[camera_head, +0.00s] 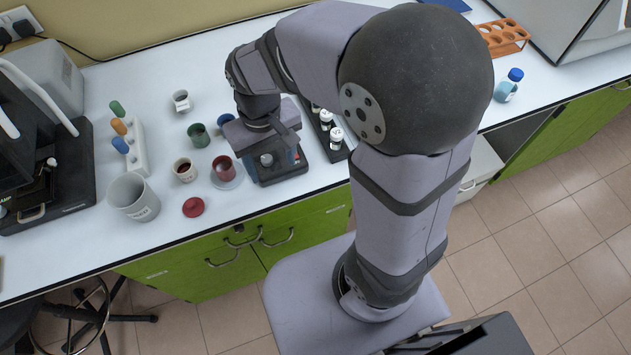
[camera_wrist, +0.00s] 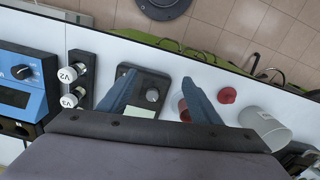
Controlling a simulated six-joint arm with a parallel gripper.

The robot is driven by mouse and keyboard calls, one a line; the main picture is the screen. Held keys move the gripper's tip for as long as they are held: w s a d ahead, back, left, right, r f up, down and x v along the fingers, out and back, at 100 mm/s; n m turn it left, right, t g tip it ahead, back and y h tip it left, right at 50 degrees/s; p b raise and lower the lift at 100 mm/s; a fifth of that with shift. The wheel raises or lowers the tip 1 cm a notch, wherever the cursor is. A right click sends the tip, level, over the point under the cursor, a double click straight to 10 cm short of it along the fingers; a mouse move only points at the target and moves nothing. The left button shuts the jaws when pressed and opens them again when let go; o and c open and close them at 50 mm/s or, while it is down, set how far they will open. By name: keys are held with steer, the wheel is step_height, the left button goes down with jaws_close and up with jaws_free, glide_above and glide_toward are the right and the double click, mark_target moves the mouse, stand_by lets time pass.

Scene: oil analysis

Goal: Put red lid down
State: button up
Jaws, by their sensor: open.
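The red lid (camera_head: 193,207) lies flat on the white bench near its front edge. It also shows in the wrist view (camera_wrist: 227,95), to the right of my fingers and apart from them. My gripper (camera_wrist: 160,77) is open, with its two blue fingers spread and nothing held between them. In the head view my gripper (camera_head: 268,148) is above the dark device with a round knob (camera_wrist: 152,95), to the right of the lid. A red cup (camera_head: 222,168) stands between the lid and that device; my right finger partly covers it in the wrist view.
A large white beaker (camera_head: 133,197) stands left of the lid. A rack with coloured-capped tubes (camera_head: 133,150) is at left. White-capped vials (camera_head: 336,138) stand right of my gripper.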

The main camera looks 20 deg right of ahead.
steer(key=s+d+f+m, duration=0.1)
steer(key=s+d+f, duration=0.1)
steer(key=s+d, duration=0.5)
steer(key=shift+s+d+f+m, duration=0.25)
steer(key=shift+d+f+m, duration=0.05)
steer(key=shift+d+f, duration=0.1)
